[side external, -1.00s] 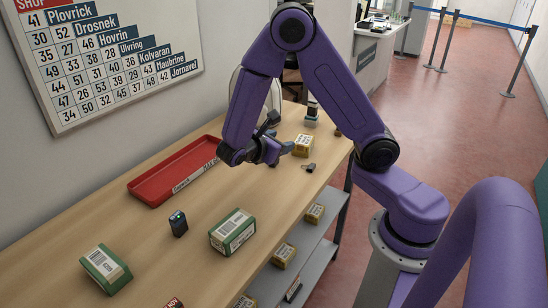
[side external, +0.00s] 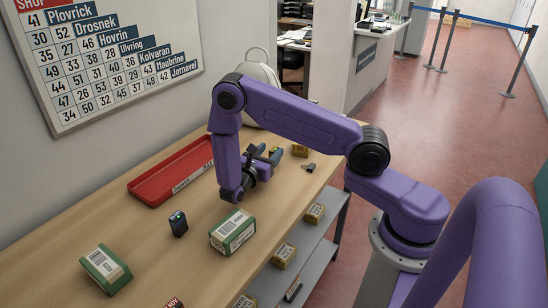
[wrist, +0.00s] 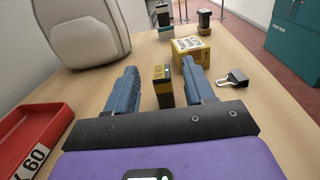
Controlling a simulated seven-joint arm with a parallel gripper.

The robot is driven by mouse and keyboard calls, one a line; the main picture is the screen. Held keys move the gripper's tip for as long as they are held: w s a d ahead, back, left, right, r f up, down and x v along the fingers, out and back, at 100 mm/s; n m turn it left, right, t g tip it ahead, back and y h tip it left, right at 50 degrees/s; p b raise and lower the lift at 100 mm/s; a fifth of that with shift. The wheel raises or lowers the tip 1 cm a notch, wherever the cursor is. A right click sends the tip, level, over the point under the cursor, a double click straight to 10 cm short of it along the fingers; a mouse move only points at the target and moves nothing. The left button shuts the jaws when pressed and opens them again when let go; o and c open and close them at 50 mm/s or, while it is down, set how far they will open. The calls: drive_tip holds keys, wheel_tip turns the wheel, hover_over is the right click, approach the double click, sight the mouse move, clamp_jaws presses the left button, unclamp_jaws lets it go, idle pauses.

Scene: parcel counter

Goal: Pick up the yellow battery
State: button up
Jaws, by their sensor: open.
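The yellow battery (wrist: 163,86), a small upright block with yellow and dark faces, stands on the counter in the wrist view. It lies between the two blue fingers of my gripper (wrist: 159,68), with a visible gap on each side. My gripper is open and holds nothing. In the side external view my gripper (side external: 265,153) is low over the counter, right of the red tray; the battery there is mostly hidden by the fingers.
A yellow box (wrist: 190,50) stands just beyond the battery, with a black binder clip (wrist: 232,77) to the right. A pale bag (wrist: 82,32) stands behind on the left. The red tray (side external: 150,190), a dark blue battery (side external: 178,223) and a green-white box (side external: 233,232) are also on the counter.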

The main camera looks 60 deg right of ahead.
sight(276, 148)
drive_tip(key=shift+f, duration=0.7)
drive_tip(key=d, duration=0.5)
drive_tip(key=shift+w, duration=0.25)
drive_tip(key=shift+c, duration=0.3)
clamp_jaws()
